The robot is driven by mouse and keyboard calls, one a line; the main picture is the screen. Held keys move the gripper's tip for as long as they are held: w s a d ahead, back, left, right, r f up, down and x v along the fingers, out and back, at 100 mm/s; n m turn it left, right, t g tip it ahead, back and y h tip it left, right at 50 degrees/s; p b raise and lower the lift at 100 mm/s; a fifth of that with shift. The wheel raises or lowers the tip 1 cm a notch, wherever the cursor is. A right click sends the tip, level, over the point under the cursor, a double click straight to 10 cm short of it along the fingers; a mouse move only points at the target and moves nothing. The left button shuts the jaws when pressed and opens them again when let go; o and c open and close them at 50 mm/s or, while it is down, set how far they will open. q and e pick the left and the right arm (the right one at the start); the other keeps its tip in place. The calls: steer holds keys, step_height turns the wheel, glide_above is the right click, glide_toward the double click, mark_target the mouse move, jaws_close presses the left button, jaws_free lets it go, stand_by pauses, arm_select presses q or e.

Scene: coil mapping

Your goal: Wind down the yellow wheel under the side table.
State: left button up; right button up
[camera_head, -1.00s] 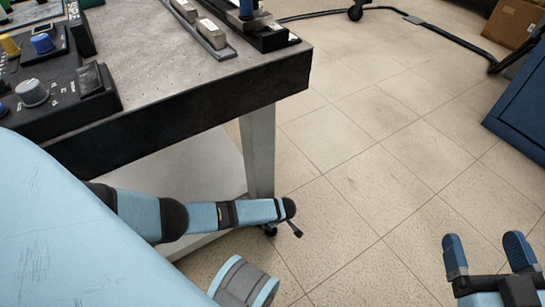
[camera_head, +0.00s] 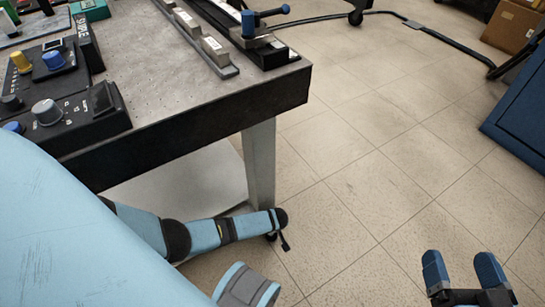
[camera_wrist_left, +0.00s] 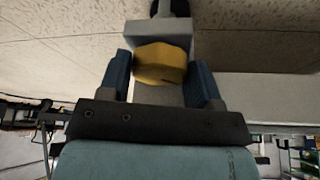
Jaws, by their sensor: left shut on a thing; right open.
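The yellow wheel (camera_wrist_left: 162,66) shows in the left wrist view, between the two blue fingers of my left gripper (camera_wrist_left: 162,82), which is shut on it. A grey block (camera_wrist_left: 160,34), seemingly part of the table leg, is just beyond the wheel. In the head view the wheel and the left fingertips are hidden; my left arm reaches low beside the table leg. The side table (camera_head: 205,128) has a speckled grey top and a thick dark edge. My right gripper (camera_head: 463,274) is open and empty over the floor at the bottom right.
The pale table leg (camera_head: 260,165) stands near the arm's end. On the tabletop are a black control box with knobs (camera_head: 68,115) and a rail with a blue handle (camera_head: 270,15). A blue cabinet (camera_head: 520,125) and a cardboard box (camera_head: 513,27) are at right.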

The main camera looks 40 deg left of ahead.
steer(key=shift+f, duration=0.1)
arm_select(q)
steer(key=o, duration=0.8)
steer(key=shift+c, duration=0.2)
steer(key=shift+o, duration=0.9)
arm_select(e)
steer(key=shift+w+r, duration=0.1)
steer(key=shift+r, duration=0.1)
arm_select(q)
steer(key=shift+r, duration=0.1)
arm_select(e)
steer(key=shift+r, duration=0.15)
arm_select(q)
steer(key=shift+s+d+r+p, duration=0.1)
steer(key=shift+r+p, duration=0.2)
steer(key=shift+r, duration=0.05)
steer(key=p+v, duration=0.2)
steer(key=v, duration=0.1)
steer(key=p+v, duration=0.5)
steer(key=v, duration=0.5)
steer(key=shift+p, duration=0.4)
arm_select(e)
step_height(320, 180, up, 8)
steer(key=s+m+t, duration=0.1)
steer(key=m+t, duration=0.1)
steer(key=shift+s+r+t, duration=0.25)
steer(key=shift+s+t, duration=0.05)
steer(key=shift+t, duration=0.1)
arm_select(q)
steer(key=shift+s+f, duration=0.1)
